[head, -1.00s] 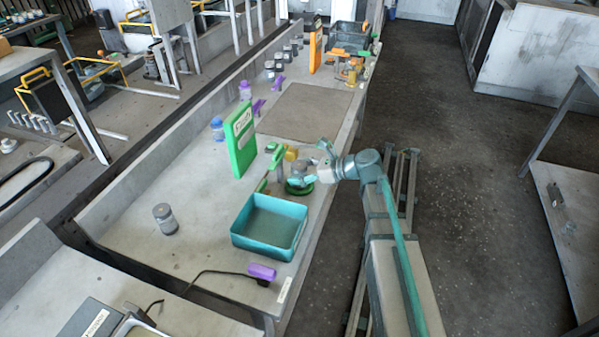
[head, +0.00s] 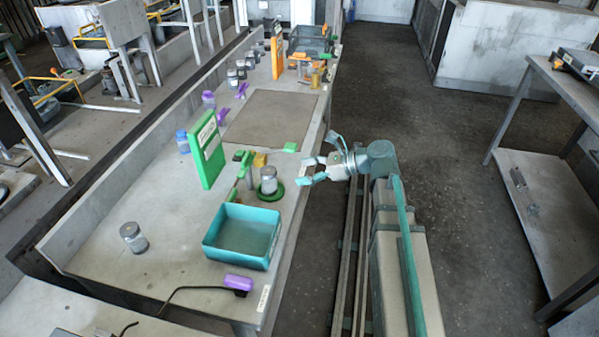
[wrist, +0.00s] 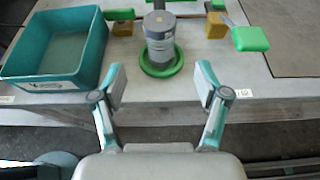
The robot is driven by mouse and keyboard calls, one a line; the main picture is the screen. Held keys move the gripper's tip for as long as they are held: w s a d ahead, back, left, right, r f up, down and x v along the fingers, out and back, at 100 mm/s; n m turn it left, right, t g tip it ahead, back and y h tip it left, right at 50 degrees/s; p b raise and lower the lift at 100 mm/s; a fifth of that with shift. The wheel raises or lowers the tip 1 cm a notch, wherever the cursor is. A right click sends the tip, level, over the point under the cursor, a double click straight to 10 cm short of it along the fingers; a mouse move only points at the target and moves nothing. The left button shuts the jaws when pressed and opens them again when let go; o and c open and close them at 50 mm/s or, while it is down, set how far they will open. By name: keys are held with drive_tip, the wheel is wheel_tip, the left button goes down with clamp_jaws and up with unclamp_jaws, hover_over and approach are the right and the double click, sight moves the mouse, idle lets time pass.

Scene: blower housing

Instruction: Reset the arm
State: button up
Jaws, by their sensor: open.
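My gripper (head: 311,170) is open and empty in the head view, just off the right edge of the workbench (head: 110,205). In the wrist view its two fingers (wrist: 160,92) are spread apart with nothing between them. A grey cylindrical part (head: 269,179) stands upright on a round green base (head: 271,190), beyond the fingertips and apart from them. In the wrist view the grey part (wrist: 160,42) and green base (wrist: 161,64) show ahead of the gripper.
A teal tray (head: 243,236) stands near the bench's front edge. A green panel (head: 207,150) stands upright farther in. A grey jar (head: 133,237) and a purple-handled tool (head: 238,283) are nearby. Open floor (head: 440,180) lies right of my arm.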

idle(0.4)
drive_tip(key=s+d+f+n+g+h, duration=0.1)
drive_tip(key=s+d+f+n+h, duration=0.25)
drive_tip(key=f, duration=0.65)
drive_tip(key=s+d+f+n+g+h, duration=0.1)
drive_tip(key=s+f+n+g+h, duration=0.1)
drive_tip(key=s+f+n, duration=0.6)
drive_tip(key=s+d+f+n+g+h, duration=0.1)
drive_tip(key=s+d+f+n+h, duration=0.15)
drive_tip(key=f, duration=1.05)
drive_tip(key=s+f+n+g+h, duration=0.1)
drive_tip(key=s+f, duration=0.4)
drive_tip(key=s, duration=0.5)
drive_tip(key=s+d+f+n+g+h+p, duration=0.1)
drive_tip(key=s+f+n+g+h, duration=0.1)
drive_tip(key=s+f, duration=0.4)
drive_tip(key=s+d+f+n+g+h, duration=0.1)
drive_tip(key=s+f, duration=0.5)
drive_tip(key=s, duration=0.8)
drive_tip(key=n+g+h, duration=0.1)
drive_tip(key=n+g, duration=0.1)
drive_tip(key=n, duration=0.1)
drive_tip(key=shift+g, duration=0.4)
drive_tip(key=shift+d, duration=0.1)
